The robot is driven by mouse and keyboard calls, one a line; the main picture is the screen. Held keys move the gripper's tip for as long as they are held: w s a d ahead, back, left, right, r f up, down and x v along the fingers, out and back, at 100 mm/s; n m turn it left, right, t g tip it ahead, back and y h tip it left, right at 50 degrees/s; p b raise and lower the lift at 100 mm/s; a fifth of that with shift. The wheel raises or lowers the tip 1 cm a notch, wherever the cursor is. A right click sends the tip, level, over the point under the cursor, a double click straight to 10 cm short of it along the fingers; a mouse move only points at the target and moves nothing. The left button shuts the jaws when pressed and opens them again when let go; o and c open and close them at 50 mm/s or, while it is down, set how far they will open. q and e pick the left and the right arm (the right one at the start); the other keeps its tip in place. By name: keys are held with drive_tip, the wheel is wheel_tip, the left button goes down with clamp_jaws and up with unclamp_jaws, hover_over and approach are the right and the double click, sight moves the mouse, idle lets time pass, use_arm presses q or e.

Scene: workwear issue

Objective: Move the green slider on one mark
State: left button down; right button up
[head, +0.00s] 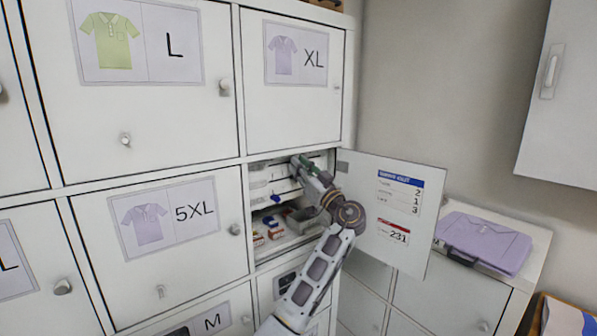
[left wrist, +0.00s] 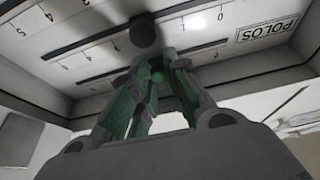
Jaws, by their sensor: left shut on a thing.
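The green slider (left wrist: 157,75) shows in the left wrist view between the fingers of my left gripper (left wrist: 158,72), which is shut on it. The fingers hide most of it, so its exact mark cannot be read. It is at a panel (left wrist: 110,72) with slots, marks and numbers, and a POLOS label (left wrist: 268,29). In the head view my left gripper (head: 303,165) reaches into the upper part of an open locker compartment. My right gripper is not in view.
The open compartment door (head: 385,245) with a paper card (head: 400,200) stands just right of my left arm. Blue knobs (head: 275,198), small boxes (head: 272,228) and a grey bin (head: 302,218) are inside the compartment. A folded purple shirt (head: 485,242) lies on a surface at right.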

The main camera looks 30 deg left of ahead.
use_arm(q)
drive_tip(key=c, duration=1.4)
unclamp_jaws()
drive_tip(key=shift+o, duration=0.2)
drive_tip(key=shift+d, duration=0.1)
drive_tip(key=v, duration=1.2)
